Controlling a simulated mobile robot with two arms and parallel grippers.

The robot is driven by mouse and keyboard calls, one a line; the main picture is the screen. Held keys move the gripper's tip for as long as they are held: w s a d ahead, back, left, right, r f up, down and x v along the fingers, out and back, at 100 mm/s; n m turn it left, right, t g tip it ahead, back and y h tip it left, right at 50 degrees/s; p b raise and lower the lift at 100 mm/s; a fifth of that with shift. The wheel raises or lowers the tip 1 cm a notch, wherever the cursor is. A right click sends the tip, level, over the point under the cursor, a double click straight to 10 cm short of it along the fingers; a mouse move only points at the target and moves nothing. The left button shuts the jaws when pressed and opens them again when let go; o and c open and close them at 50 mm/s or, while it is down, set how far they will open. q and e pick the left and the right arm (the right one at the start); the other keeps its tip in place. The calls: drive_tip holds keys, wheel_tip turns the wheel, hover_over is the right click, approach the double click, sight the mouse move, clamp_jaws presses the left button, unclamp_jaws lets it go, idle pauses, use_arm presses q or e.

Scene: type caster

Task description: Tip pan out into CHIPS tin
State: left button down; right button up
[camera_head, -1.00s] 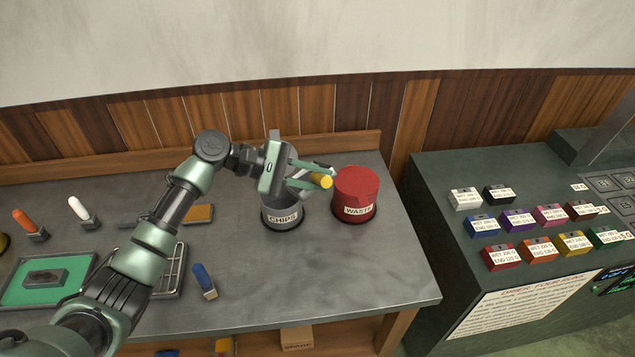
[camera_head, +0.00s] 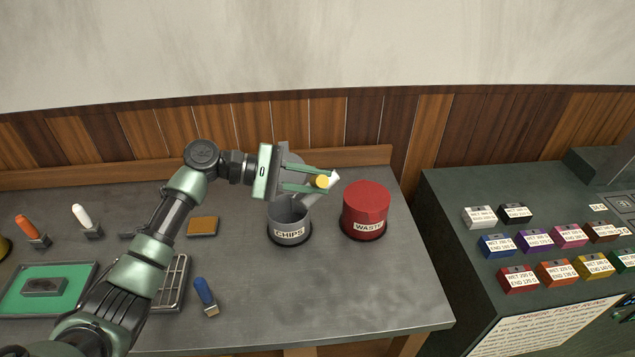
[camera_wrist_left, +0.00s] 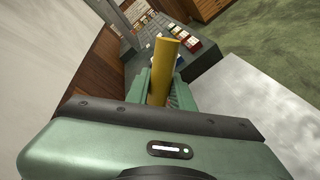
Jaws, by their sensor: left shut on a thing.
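My left gripper (camera_head: 308,181) is shut on the yellow handle (camera_head: 322,182) of the pan, above the CHIPS tin. The handle (camera_wrist_left: 163,72) also shows between the fingers in the left wrist view. The handle's round end faces the head camera. Pale grey parts show beside and below the fingers, but the pan's body is mostly hidden and its exact tilt and contents cannot be told. The grey, open CHIPS tin (camera_head: 289,239) stands upright on the bench below the gripper. My right gripper is not in view.
A red WASTE bin (camera_head: 366,210) stands just right of the tin. A blue-handled brush (camera_head: 204,292), a tan block (camera_head: 203,226) and a green tray (camera_head: 85,290) are on the bench to the left. Bench (camera_head: 380,290) in front of the tins is clear.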

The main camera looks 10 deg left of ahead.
use_arm(q)
drive_tip(key=shift+a+r+h, duration=0.3)
drive_tip(key=shift+a+h, duration=0.1)
drive_tip(key=shift+a+r, duration=0.1)
drive_tip(key=shift+w+a+r+n+h+b, duration=0.2)
drive_tip(key=shift+a+r+n+h+b, duration=0.15)
drive_tip(key=shift+a+h+b, duration=0.2)
drive_tip(key=shift+a, duration=0.2)
idle(0.4)
drive_tip(key=shift+w+a+r+h+b, duration=0.2)
drive_tip(key=shift+a+r+h+b, duration=0.15)
drive_tip(key=shift+a, duration=0.25)
drive_tip(key=shift+a+n, duration=0.1)
drive_tip(key=shift+n, duration=0.15)
drive_tip(key=shift+w+a+r+t+h+b, duration=0.15)
drive_tip(key=shift+a+t+h+b, duration=0.2)
drive_tip(key=shift+a+b, duration=0.2)
drive_tip(key=shift+w+a+n+h, duration=0.1)
drive_tip(key=shift+a+n+h, duration=0.15)
drive_tip(key=shift+n, duration=0.05)
